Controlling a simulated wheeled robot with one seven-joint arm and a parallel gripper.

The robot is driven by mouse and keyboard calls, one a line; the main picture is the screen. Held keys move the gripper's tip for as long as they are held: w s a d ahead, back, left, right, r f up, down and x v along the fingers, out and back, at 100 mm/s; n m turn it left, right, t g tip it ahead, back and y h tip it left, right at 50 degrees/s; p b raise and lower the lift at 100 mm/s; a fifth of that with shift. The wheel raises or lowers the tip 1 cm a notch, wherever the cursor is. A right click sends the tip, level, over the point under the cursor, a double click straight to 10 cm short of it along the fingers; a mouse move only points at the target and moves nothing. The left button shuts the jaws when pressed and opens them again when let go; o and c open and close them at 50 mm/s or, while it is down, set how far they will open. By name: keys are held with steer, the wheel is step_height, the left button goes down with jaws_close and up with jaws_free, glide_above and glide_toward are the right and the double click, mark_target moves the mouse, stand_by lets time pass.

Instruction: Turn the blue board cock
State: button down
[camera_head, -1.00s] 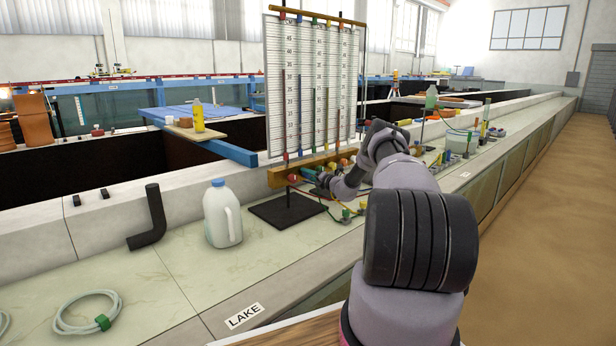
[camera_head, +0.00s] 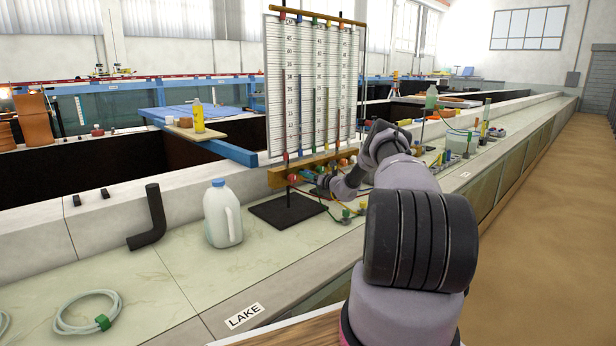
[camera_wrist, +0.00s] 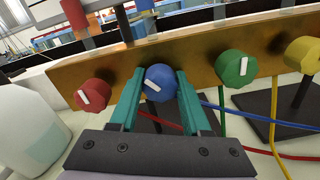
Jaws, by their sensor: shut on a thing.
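The blue board cock (camera_wrist: 158,88) is a round knob on the front of the wooden manometer rail (camera_wrist: 215,72), with a white pointer mark that slants down to the right. My gripper (camera_wrist: 160,74) is shut on it, with one teal finger on each side. A red cock (camera_wrist: 92,94) is to its left. A green cock (camera_wrist: 236,68) and a yellow cock (camera_wrist: 303,54) are to its right. In the head view my gripper is low at the rail under the tall scale board (camera_head: 312,88), and my wrist hides much of the blue cock.
A milk jug (camera_head: 222,215) stands left of the board's black base plate (camera_head: 282,213). Coloured tubes (camera_wrist: 262,118) hang from the cocks and run near my gripper. A black elbow pipe (camera_head: 156,215) and a coiled hose (camera_head: 88,312) lie further left on the ledge.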

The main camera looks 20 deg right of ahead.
steer(key=n, duration=0.5)
steer(key=shift+n, duration=2.6)
steer(key=shift+c, duration=1.9)
jaws_free()
steer(key=shift+s, duration=0.1)
steer(key=v, duration=1)
steer(key=shift+s, duration=0.3)
steer(key=shift+d, duration=0.15)
